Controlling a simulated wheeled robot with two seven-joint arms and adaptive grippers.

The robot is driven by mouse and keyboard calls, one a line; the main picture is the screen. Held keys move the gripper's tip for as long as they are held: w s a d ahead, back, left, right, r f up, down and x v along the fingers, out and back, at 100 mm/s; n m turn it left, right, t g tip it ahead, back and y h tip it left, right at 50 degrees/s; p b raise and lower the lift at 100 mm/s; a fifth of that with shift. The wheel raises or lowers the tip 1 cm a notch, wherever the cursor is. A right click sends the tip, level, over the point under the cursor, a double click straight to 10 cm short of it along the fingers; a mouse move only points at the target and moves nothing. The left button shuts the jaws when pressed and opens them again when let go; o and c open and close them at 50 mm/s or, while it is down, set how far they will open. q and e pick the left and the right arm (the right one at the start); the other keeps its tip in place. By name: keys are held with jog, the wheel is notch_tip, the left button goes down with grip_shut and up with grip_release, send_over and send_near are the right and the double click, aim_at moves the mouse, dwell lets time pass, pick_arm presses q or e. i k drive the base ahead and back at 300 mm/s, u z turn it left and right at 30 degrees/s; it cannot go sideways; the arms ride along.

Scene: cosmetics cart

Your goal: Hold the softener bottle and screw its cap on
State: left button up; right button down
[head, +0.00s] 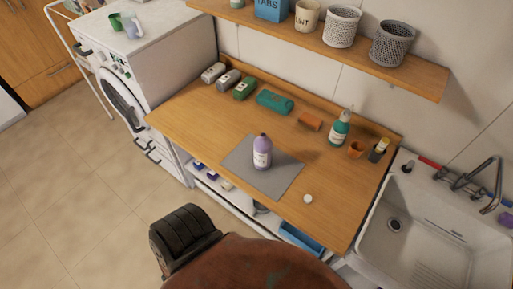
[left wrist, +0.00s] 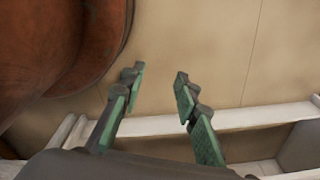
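The lilac softener bottle (head: 262,146) stands upright on a grey mat (head: 240,158) on the wooden worktop. A small white round cap (head: 308,198) lies on the bare wood right of the mat, near the front edge, apart from the bottle. My left gripper (left wrist: 158,76) is in the left wrist view, with its green-padded fingers apart and nothing between them. Tiled floor and a white rail show beyond it; bottle and cap are not in that view. Neither gripper's fingers can be seen in the head view.
Behind the mat stand a teal pack (head: 275,102), an orange block (head: 310,121), a green bottle (head: 339,130) and an orange pot (head: 356,149). A sink (head: 425,235) is at the right and a washing machine (head: 150,60) at the left. The worktop's front left is clear.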

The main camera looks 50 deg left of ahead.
aim_at(263, 143)
jog(key=u, duration=1.65)
